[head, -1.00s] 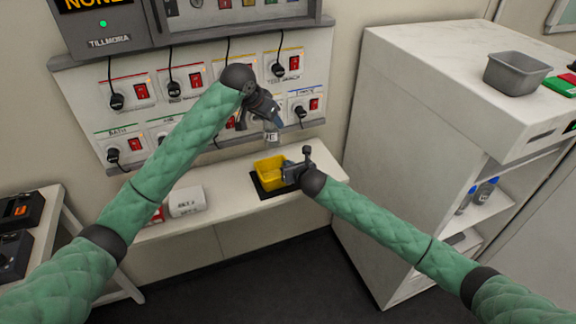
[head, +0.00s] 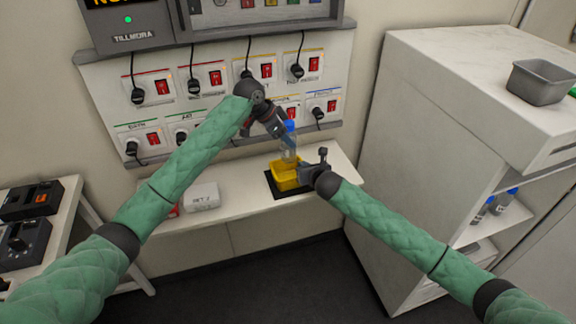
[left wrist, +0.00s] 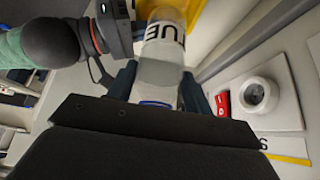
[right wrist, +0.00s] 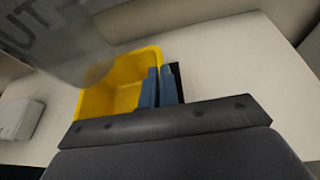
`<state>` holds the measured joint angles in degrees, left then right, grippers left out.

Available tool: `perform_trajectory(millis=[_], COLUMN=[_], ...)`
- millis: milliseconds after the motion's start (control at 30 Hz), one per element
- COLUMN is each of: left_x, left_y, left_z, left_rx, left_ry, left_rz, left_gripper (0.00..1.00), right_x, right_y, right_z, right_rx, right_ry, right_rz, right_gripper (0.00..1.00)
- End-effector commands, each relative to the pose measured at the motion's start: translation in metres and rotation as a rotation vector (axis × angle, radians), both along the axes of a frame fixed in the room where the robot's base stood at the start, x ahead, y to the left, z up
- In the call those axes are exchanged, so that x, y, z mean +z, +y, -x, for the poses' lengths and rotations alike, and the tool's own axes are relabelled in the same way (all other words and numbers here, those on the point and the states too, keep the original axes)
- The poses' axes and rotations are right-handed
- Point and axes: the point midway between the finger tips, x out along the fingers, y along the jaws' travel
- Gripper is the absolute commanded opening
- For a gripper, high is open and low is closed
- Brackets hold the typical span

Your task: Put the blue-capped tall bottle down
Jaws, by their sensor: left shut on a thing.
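The blue-capped tall bottle (head: 289,148) is clear with a pale label, and stands roughly upright over the yellow tub (head: 286,182). My left gripper (head: 279,131) is shut on it near the cap; it also shows in the left wrist view (left wrist: 160,70). Its lower end overlaps the tub, and I cannot tell whether it touches the bottom. My right gripper (head: 308,173) is at the tub's right side. In the right wrist view its fingers (right wrist: 159,86) are close together at the tub's wall, where the bottle is a blurred grey shape (right wrist: 60,45).
The tub sits on a black mat (head: 270,180) on a white shelf (head: 235,198). A white box (head: 202,196) stands to the left. A panel of red switches and plugs (head: 215,78) is behind. A white cabinet (head: 430,130) is on the right, with blue-capped bottles (head: 503,198) inside.

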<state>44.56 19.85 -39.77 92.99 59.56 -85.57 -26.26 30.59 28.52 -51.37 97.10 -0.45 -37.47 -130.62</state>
Motion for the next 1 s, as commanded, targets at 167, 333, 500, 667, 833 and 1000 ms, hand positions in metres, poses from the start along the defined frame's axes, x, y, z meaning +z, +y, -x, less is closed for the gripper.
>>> perform_trajectory(millis=[167, 333, 500, 667, 833, 1000], left_x=[-0.023, -0.051, -0.065, -0.083, -0.097, -0.097], left_y=[0.000, 0.000, 0.000, -0.001, 0.000, 0.000], left_z=[0.001, 0.001, 0.001, 0.001, 0.001, 0.000], left_rx=[-0.003, -0.002, -0.001, -0.001, -0.001, -0.001], left_ry=[0.003, 0.003, 0.002, 0.003, 0.002, 0.002], left_rz=[-0.001, -0.001, 0.000, 0.000, 0.000, 0.000], left_gripper=[0.22, 0.22, 0.22, 0.22, 0.22, 0.22], right_x=[0.000, 0.000, 0.000, 0.000, 0.000, 0.000], right_y=[0.000, 0.000, 0.000, 0.000, 0.000, 0.000], right_z=[0.000, 0.000, 0.000, 0.000, 0.000, 0.000], right_rx=[0.000, 0.000, 0.000, 0.000, 0.000, 0.000], right_ry=[0.000, 0.000, 0.000, 0.000, 0.000, 0.000], right_rz=[0.000, 0.000, 0.000, 0.000, 0.000, 0.000], right_gripper=[0.00, 0.00, 0.00, 0.00, 0.00, 0.00])
